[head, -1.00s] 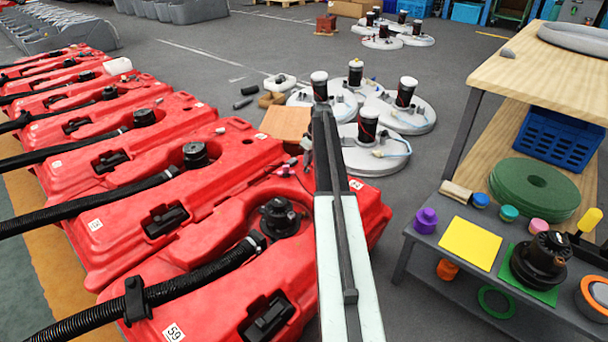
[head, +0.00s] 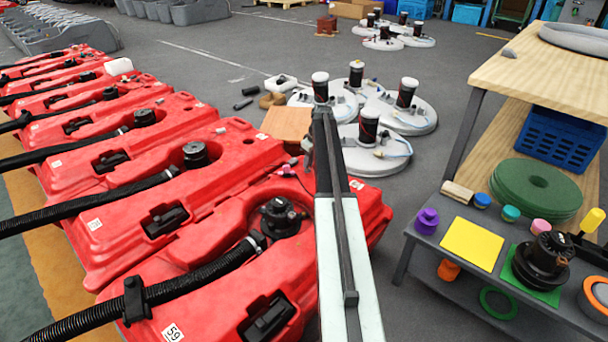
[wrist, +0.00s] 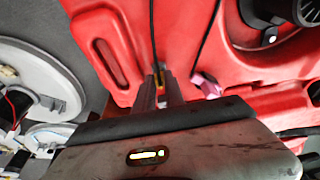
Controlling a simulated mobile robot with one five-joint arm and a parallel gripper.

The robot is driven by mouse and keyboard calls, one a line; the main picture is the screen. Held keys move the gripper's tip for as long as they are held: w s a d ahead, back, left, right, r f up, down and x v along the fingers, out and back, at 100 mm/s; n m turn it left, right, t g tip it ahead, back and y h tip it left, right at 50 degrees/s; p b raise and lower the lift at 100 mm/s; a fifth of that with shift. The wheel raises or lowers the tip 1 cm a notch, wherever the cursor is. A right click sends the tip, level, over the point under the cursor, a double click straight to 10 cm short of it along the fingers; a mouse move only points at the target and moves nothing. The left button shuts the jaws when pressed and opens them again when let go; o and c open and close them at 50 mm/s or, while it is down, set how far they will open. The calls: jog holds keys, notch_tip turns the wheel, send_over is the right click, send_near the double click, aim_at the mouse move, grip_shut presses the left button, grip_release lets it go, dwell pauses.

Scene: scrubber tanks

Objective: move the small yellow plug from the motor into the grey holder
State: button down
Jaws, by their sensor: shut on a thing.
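My gripper (wrist: 160,78) is shut on a small yellow-orange piece (wrist: 161,75), which looks like the yellow plug, in the wrist view. Only a sliver of it shows between the fingertips, and a thin black cable (wrist: 153,35) runs up from there. The fingertips are in front of the red tank (wrist: 110,55), which also shows in the head view (head: 360,210). In the head view my own arm covers the gripper and the plug. Motors with black-and-white bodies (head: 368,125) stand on round pale discs behind my arm. I cannot make out the grey holder for certain.
A pink connector (wrist: 207,85) sits close to the right of my fingertips. A row of red tanks with black hoses (head: 110,305) fills the left. A grey bench (head: 415,240) with a yellow sheet (head: 470,243) stands at the right.

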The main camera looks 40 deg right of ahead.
jog(key=shift+f+b, duration=0.4)
jog(key=shift+f, duration=0.05)
jog(key=c, duration=1.3)
grip_release()
jog(key=shift+c, duration=0.2)
jog(key=shift+o, duration=2.2)
jog(key=shift+w, duration=0.1)
jog(key=shift+d, duration=0.1)
